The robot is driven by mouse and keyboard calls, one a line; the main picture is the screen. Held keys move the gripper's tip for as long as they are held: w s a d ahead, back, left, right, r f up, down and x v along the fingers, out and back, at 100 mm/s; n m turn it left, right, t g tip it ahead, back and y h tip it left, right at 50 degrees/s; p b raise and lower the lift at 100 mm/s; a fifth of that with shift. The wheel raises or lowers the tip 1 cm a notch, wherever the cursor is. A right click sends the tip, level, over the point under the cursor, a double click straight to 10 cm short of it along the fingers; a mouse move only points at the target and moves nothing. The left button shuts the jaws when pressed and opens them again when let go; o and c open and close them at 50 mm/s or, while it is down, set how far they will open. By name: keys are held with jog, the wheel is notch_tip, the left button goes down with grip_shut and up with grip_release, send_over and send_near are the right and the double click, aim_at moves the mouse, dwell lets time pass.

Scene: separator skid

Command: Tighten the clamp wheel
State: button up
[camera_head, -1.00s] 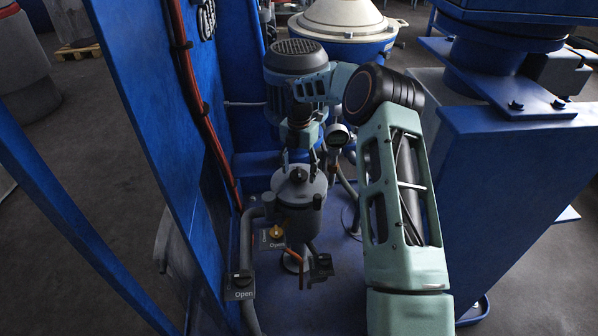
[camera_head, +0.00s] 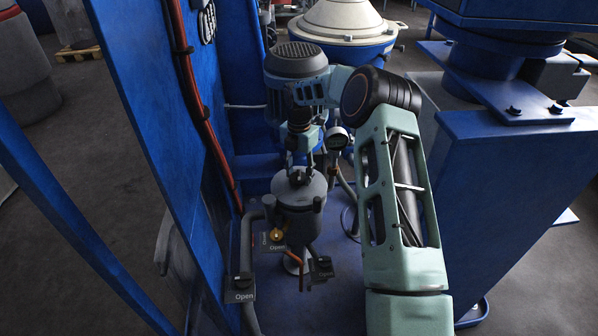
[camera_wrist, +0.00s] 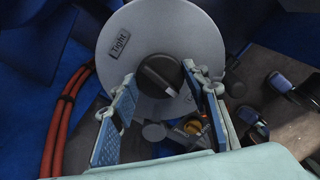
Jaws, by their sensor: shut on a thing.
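The clamp wheel (camera_wrist: 160,76) is a dark round knob with a raised bar, at the centre of a round grey lid (camera_wrist: 190,35). A "Tight" label (camera_wrist: 120,44) is on the lid's upper left in the wrist view. In the head view the wheel (camera_head: 299,178) sits on top of the grey canister (camera_head: 300,212). My gripper (camera_head: 300,166) points down over it. In the wrist view its blue-padded fingers (camera_wrist: 161,88) stand on either side of the wheel, shut on it. The far contact faces are partly hidden.
Valves with "Open" labels (camera_head: 240,296) stand below and left of the canister. A pressure gauge (camera_head: 337,138) is behind it, to the right. A blue wall (camera_head: 150,110) with red hoses (camera_head: 190,90) rises at left, and a blue block (camera_head: 530,190) at right.

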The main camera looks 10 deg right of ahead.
jog(key=m+p, duration=0.2)
jog(key=m, duration=0.2)
jog(key=shift+r, duration=0.1)
jog(key=m+p, duration=0.1)
jog(key=m, duration=0.3)
jog(key=shift+m, duration=0.4)
jog(key=m+p, duration=0.1)
jog(key=m, duration=0.3)
jog(key=shift+m, duration=0.3)
jog(key=m, duration=1.2)
jog(key=shift+a+m+p, duration=0.1)
jog(key=shift+m+p, duration=0.2)
jog(key=shift+p, duration=0.05)
jog(key=m, duration=0.4)
jog(key=shift+m, duration=0.3)
jog(key=m, duration=0.4)
